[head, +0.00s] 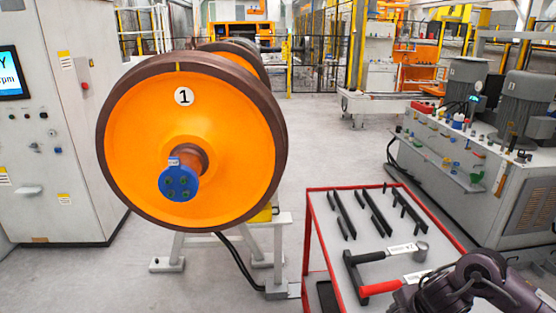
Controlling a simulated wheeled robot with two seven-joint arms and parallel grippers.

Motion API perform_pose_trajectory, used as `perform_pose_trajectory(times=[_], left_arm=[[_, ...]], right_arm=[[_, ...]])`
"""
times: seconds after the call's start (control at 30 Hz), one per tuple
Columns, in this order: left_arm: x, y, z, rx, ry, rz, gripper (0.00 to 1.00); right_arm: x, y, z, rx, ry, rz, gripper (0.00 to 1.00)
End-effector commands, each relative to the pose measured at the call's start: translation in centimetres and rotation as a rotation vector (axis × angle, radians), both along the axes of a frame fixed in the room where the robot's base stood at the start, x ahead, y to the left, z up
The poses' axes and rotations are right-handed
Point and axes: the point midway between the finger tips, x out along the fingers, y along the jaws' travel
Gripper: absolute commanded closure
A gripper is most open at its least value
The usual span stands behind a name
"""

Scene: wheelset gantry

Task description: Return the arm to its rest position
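My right arm comes in at the bottom right corner, and its dark end with the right gripper (440,294) is low over the near right part of the red-edged tool cart (313,237). The fingers are not clear, so I cannot tell if they are open or shut. A tool with a red handle (380,288) lies beside it, its right part hidden behind my arm. My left arm and gripper are not in view.
An orange wheelset (125,150) marked 1, with a blue hub end (178,184), stands on a grey stand (281,240) left of the cart. Several black bars (375,212) lie on the cart. A machine bench (440,150) stands right; a control cabinet (60,130) stands left. Floor between is clear.

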Motion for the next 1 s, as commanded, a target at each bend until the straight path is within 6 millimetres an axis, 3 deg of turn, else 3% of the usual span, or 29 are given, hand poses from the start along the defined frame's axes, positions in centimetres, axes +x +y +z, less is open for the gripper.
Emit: perform_pose_trajectory(times=[0.37,0.53,0.67,0.8,1.0], left_arm=[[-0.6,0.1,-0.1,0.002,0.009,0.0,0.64],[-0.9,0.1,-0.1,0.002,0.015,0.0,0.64],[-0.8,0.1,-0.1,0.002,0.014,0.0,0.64],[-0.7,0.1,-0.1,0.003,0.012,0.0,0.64],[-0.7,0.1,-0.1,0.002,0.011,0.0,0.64]], right_arm=[[-0.8,12.2,-1.4,0.199,-0.176,-0.056,0.49],[-2.8,17.4,0.1,0.369,-0.247,-0.287,0.49],[-5.1,17.4,1.2,0.47,-0.231,-0.595,0.49],[-7.9,15.0,1.1,0.502,-0.161,-0.886,0.49],[-12.1,11.9,0.2,0.498,-0.044,-1.189,0.49]])
